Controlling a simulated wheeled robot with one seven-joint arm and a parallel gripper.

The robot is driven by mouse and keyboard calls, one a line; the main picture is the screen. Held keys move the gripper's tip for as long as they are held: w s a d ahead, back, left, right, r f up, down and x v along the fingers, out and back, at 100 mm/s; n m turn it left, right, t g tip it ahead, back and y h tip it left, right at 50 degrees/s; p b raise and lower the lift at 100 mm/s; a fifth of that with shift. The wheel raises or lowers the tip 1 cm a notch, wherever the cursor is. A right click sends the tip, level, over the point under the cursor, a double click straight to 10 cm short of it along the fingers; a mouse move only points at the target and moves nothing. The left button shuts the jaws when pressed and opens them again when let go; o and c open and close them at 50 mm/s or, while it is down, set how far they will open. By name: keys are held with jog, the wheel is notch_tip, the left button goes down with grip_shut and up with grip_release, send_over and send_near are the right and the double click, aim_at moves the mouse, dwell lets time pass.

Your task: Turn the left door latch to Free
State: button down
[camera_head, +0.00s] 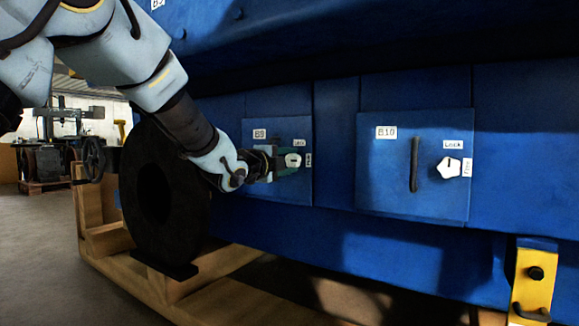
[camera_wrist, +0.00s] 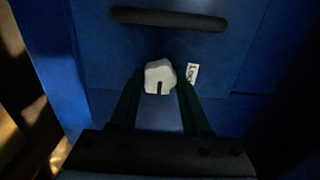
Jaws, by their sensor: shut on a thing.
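The left door (camera_head: 262,112), marked B9, is a blue panel with a white latch knob (camera_head: 293,160). My gripper (camera_head: 288,160) is shut on this knob, with one finger on each side. In the wrist view the knob (camera_wrist: 160,74) sits between my fingertips (camera_wrist: 160,84). Its dark mark points down in that view, away from the black handle (camera_wrist: 168,18) and not at the Lock label (camera_wrist: 192,73). In the head view a small label (camera_head: 308,160), too small to read, is right of the knob, on the side the mark faces.
The right door (camera_head: 385,195), marked B10, has a black handle (camera_head: 414,165) and a white knob (camera_head: 449,168) with Lock above and Free to its right. A dark round disc (camera_head: 150,220) on a wooden stand (camera_head: 95,215) is close below my arm. A yellow bracket (camera_head: 531,285) is lower right.

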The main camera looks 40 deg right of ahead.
dwell(0.4)
jog(key=shift+c, duration=1.8)
grip_release()
jog(key=p+v, duration=0.3)
jog(key=v, duration=0.7)
jog(key=shift+a, duration=0.35)
